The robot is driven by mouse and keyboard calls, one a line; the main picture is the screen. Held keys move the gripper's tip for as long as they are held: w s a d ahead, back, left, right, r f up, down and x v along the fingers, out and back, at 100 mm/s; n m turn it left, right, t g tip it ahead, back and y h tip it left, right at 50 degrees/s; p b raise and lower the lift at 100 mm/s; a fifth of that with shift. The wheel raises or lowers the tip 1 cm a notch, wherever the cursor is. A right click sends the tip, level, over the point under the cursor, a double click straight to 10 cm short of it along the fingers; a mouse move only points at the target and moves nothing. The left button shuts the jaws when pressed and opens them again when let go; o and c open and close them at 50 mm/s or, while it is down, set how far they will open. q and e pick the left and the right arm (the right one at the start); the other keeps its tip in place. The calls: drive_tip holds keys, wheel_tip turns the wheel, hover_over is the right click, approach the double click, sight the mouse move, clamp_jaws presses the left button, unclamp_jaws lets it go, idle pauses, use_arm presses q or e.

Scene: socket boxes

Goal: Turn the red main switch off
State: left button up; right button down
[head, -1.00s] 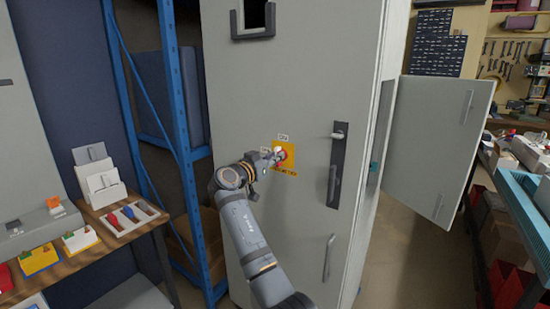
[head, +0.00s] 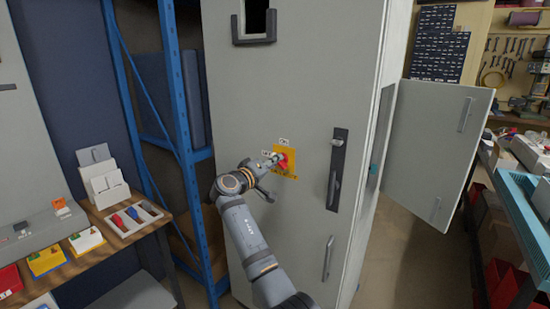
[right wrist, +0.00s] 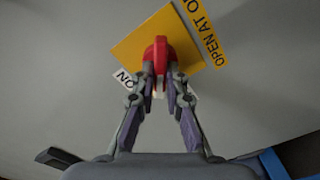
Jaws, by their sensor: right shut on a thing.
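The red main switch (head: 283,160) sits on a yellow plate (head: 291,172) on the door of the tall grey cabinet (head: 290,85). An ON label (head: 284,140) is above the plate and a second small label, partly hidden, is at its left. My right gripper (head: 274,161) is at the switch from the left. In the right wrist view both fingers are closed on the red handle (right wrist: 160,52). The handle there lies at a slant to the plate, between the ON label (right wrist: 123,78) and a mostly hidden white label. My left gripper is not in view.
A door handle (head: 336,170) stands right of the switch, and a second handle (head: 328,257) lower down. A grey panel (head: 440,150) stands open at the right. A blue rack (head: 180,120) and a wooden table (head: 125,232) are at the left.

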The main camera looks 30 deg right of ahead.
drive_tip(key=shift+w+f+n+p, duration=0.1)
drive_tip(key=shift+n+p, duration=1.1)
drive_tip(key=shift+n, duration=0.6)
drive_tip(key=shift+f+n+p, duration=0.1)
drive_tip(key=shift+n+p, duration=1.05)
drive_tip(key=shift+n, duration=0.65)
drive_tip(key=c, duration=1.4)
unclamp_jaws()
drive_tip(key=v, duration=0.7)
drive_tip(key=shift+a, duration=0.25)
